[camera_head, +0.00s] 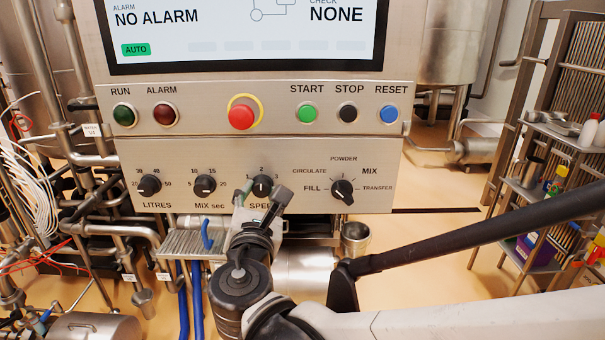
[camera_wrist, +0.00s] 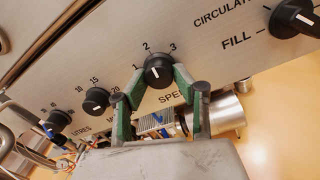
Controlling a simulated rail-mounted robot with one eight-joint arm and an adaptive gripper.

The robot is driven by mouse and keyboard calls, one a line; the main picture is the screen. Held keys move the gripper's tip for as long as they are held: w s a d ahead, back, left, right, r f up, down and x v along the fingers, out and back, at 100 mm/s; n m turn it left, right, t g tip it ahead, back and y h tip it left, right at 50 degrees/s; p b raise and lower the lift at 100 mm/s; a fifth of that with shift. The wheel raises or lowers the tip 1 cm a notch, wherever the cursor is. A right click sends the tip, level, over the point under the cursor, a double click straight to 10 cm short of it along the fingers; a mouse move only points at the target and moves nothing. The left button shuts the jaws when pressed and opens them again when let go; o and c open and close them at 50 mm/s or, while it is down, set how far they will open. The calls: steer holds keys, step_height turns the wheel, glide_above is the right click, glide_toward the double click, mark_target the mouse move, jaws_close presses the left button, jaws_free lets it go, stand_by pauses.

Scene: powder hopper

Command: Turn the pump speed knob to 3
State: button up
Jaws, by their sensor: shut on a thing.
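The black SPEED knob (camera_head: 262,185) is on the lower control panel, under marks 1, 2 and 3. In the wrist view the knob (camera_wrist: 158,69) shows a white pointer line directed roughly at 2. My gripper (camera_wrist: 160,77) has its green-padded fingers on both sides of the knob and is shut on it. In the head view my gripper (camera_head: 262,194) reaches up from below and partly covers the SPEED label and the knob's lower edge.
The LITRES knob (camera_head: 149,185) and MIX sec knob (camera_head: 205,184) are to the left; the mode selector (camera_head: 342,190) is to the right. Above are the red stop button (camera_head: 241,116) and the START button (camera_head: 307,113). A grey ledge (camera_head: 190,243) and pipes lie below the panel.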

steer(key=m+b, duration=0.1)
steer(key=m, duration=0.5)
steer(key=shift+a+b, duration=0.1)
steer(key=shift+b, duration=0.3)
steer(key=m+b, duration=0.1)
steer(key=m, duration=0.4)
steer(key=shift+r, duration=0.1)
steer(key=o, duration=1.1)
steer(key=shift+o, duration=0.2)
steer(key=s+d, duration=0.1)
steer(key=s, duration=1.1)
steer(key=shift+f, duration=0.2)
